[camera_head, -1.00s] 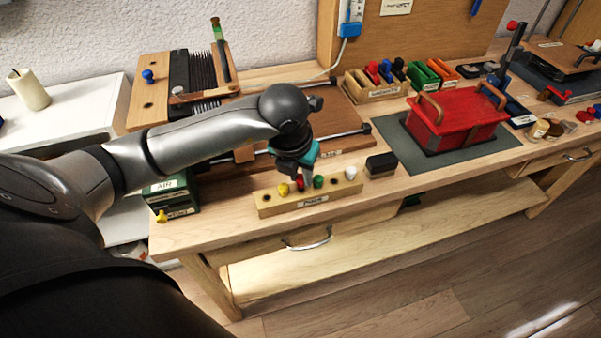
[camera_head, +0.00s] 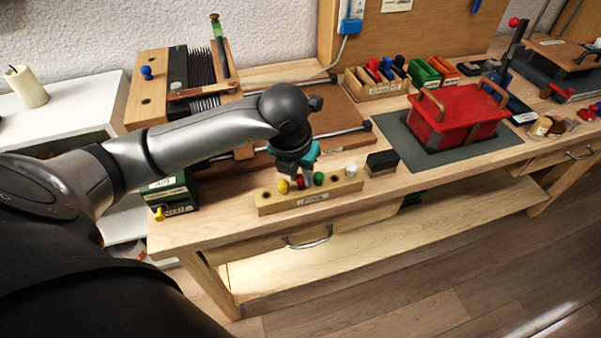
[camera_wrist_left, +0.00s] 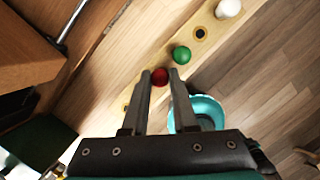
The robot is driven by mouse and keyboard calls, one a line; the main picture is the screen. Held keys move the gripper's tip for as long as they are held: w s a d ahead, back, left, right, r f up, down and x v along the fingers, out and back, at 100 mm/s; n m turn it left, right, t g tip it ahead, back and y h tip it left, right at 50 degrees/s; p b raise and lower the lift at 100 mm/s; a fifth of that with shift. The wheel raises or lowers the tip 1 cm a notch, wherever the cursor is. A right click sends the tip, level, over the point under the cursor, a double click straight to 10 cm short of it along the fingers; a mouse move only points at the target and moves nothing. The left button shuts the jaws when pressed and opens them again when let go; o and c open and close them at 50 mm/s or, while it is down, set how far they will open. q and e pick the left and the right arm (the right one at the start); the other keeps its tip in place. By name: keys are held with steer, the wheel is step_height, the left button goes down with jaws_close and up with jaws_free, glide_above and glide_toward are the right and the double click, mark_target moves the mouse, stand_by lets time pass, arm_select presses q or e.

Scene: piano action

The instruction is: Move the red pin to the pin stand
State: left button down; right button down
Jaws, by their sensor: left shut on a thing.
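The red pin (camera_head: 300,182) is at the light wooden pin block (camera_head: 285,208), between a yellow pin (camera_head: 283,187) and a green pin (camera_head: 319,179). My left gripper (camera_head: 304,180) points down over the block and is shut on the red pin. In the left wrist view the red pin's round head (camera_wrist_left: 159,77) shows between the fingertips. I cannot tell whether it is lifted from its hole. A white pin (camera_head: 351,171) stands at the block's right end, with an empty hole (camera_wrist_left: 200,33) between it and the green pin. My right gripper is not in view.
A black block (camera_head: 382,162) lies right of the pin block. A red box (camera_head: 450,120) with wooden handles stands on a dark mat farther right. Green boxes (camera_head: 172,190) are at the left, a wooden board with rods behind. The bench's front strip is clear.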

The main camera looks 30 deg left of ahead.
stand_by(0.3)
arm_select(q)
steer(key=shift+c, duration=1.9)
jaws_free()
steer(key=shift+r+p, duration=2.8)
steer(key=shift+r, duration=1)
